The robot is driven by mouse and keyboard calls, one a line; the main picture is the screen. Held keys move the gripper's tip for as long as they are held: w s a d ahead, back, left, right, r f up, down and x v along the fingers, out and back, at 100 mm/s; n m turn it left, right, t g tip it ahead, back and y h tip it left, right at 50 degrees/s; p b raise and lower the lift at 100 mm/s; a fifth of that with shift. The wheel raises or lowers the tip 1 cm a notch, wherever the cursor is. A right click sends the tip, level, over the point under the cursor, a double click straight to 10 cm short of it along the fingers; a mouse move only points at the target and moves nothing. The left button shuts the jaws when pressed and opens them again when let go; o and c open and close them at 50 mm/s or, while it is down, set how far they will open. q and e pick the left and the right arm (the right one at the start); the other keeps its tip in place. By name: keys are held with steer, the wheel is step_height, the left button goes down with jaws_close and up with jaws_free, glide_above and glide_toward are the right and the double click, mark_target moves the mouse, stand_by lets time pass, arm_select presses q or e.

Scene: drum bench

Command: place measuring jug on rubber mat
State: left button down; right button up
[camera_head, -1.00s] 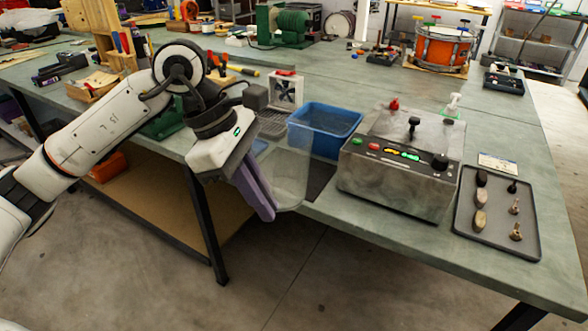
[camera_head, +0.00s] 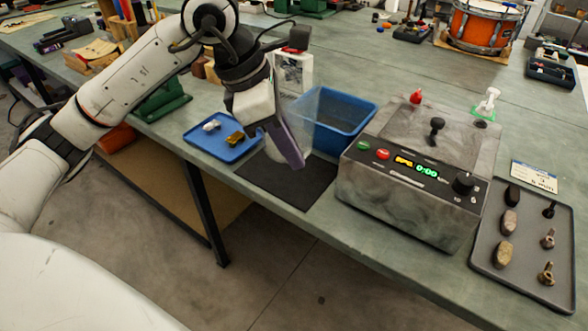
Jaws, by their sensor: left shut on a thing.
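The measuring jug (camera_head: 304,117) is a clear, see-through vessel, partly hidden behind my left gripper (camera_head: 287,148). The gripper's purple-grey fingers point down and are shut on the jug. The rubber mat (camera_head: 287,186) is a flat black sheet at the bench's front edge, left of the grey control box. The jug appears upright over the back part of the mat; I cannot tell whether its base touches it. My right gripper is out of view.
A blue tub (camera_head: 342,112) stands right behind the jug. A blue tray (camera_head: 222,138) with small parts lies left of the mat. The grey control box (camera_head: 415,170) stands to the right, with a dark tray (camera_head: 525,240) of several small parts beyond it.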

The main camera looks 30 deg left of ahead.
arm_select(q)
step_height(320, 180, down, 6)
steer(key=shift+f, duration=0.1)
stand_by(0.4)
steer(key=c, duration=2.3)
jaws_free()
steer(key=shift+f+b, duration=0.15)
steer(key=shift+b, duration=0.15)
steer(key=o, duration=0.4)
steer(key=shift+r+p, duration=0.3)
steer(key=shift+r, duration=0.1)
steer(key=v, duration=1.1)
steer(key=shift+a+r, duration=0.15)
steer(key=shift+r, duration=0.1)
